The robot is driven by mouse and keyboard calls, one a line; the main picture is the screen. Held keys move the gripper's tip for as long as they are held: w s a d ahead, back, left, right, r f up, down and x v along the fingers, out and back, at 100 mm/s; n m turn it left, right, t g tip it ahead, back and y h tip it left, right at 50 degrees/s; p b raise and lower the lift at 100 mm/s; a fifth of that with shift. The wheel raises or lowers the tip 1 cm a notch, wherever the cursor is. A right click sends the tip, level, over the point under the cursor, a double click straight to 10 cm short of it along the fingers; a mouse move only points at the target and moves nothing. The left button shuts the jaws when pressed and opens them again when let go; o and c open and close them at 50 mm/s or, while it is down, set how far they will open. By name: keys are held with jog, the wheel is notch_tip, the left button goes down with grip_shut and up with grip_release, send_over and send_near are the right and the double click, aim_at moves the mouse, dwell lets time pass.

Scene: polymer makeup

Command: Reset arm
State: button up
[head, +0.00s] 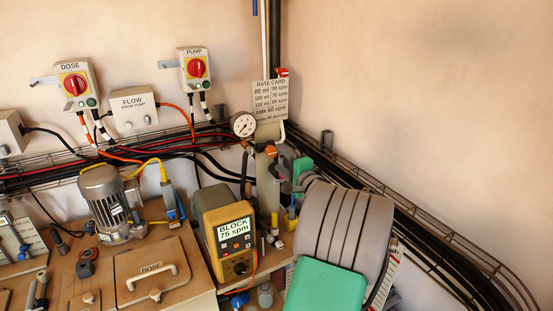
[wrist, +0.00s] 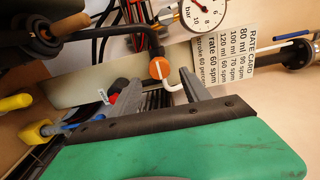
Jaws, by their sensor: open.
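My gripper (head: 279,168) is in the middle of the head view, at the end of my grey and green arm, close to the pipework below the pressure gauge (head: 243,125). In the wrist view my gripper (wrist: 145,78) shows two grey fingers spread apart, with nothing held between them. An orange-capped fitting (wrist: 159,68) and a white bent rod (wrist: 177,80) appear just beyond the fingers; I cannot tell whether they touch. My arm hides part of the bench and pipework behind it.
The rate card (head: 271,100) hangs behind my gripper. The yellow controller (head: 231,236), reading "BLOCK 75 spm", and the motor (head: 113,205) stand to the left. A cable tray (head: 440,247) runs along the right wall. The air above the bench is mostly clear.

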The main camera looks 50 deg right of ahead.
jog(key=v, duration=0.4)
jog(key=shift+b, duration=0.3)
